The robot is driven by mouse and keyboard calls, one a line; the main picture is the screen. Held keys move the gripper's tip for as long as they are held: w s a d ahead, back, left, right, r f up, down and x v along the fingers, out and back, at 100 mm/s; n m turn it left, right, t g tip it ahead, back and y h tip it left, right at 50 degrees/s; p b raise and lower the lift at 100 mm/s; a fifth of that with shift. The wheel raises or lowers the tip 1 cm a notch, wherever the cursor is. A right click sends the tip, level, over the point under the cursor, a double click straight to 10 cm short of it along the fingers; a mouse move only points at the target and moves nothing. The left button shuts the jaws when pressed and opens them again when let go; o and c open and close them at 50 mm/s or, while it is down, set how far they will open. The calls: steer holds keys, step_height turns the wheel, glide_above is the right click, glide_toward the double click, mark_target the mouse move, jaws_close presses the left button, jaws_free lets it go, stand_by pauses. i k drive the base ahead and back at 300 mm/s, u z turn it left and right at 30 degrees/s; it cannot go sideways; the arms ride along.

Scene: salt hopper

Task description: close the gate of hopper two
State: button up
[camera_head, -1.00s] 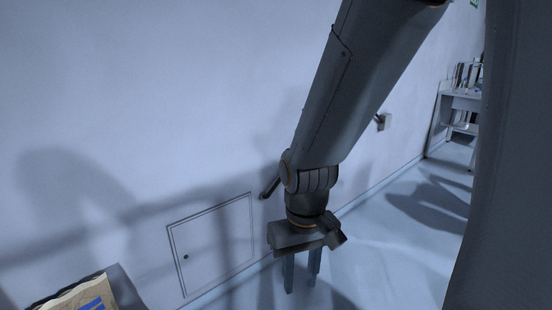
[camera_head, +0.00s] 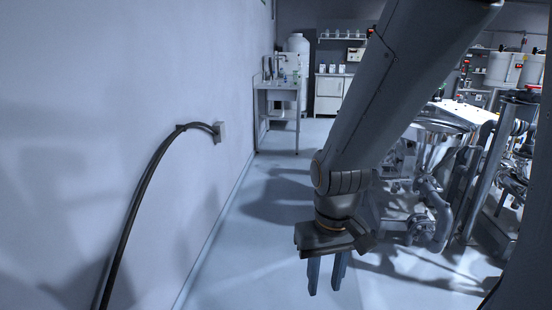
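My gripper (camera_head: 327,274) hangs pointing down at the lower middle of the head view, over bare floor. Its two fingers are apart with nothing between them. Metal equipment with a wide steel bowl-shaped vessel (camera_head: 437,124) stands to the right, partly hidden behind my arm. Pipes (camera_head: 437,215) and a frame of legs are below it. I cannot tell which part is hopper two, and I cannot make out its gate.
A small table (camera_head: 275,88) with bottles and a white cabinet (camera_head: 331,94) stand at the back. The floor (camera_head: 272,190) between wall and equipment is clear.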

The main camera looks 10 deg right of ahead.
mark_target(385, 170)
steer(key=z, duration=0.75)
steer(key=i, duration=3.4)
steer(key=z, duration=0.45)
